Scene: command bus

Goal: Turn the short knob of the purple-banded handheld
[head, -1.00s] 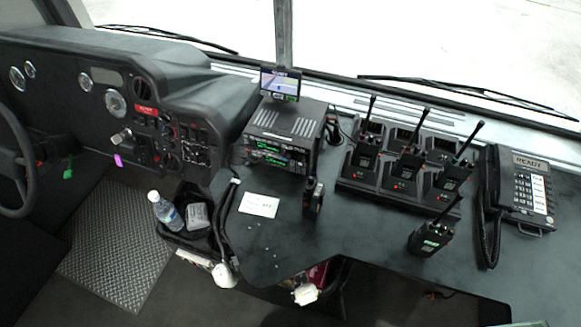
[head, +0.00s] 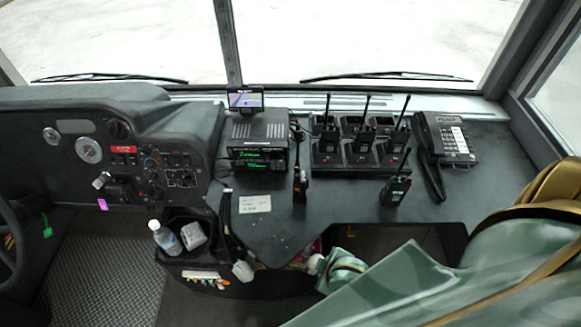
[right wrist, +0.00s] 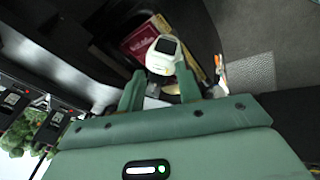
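Several black handhelds are in the head view. Three with antennas stand in the charger rack (head: 327,158): left (head: 329,138), middle (head: 363,138) and right (head: 396,138). One handheld (head: 395,190) stands on the counter in front of the rack, and another (head: 300,186) stands left of it. No purple band or short knob can be made out, so I cannot tell which handheld is meant. My right gripper (right wrist: 161,74) has its fingers apart, with a white device (right wrist: 164,56) beyond or between them; contact is unclear. It is low, away from the handhelds. My left gripper is not in view.
A desk phone (head: 447,140) stands right of the rack. A radio unit (head: 258,145) with a small screen (head: 245,98) and a paper card (head: 255,204) are to the left. A bottle (head: 165,238) stands in a bin. The counter's front edge (head: 272,262) lies near my right arm.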

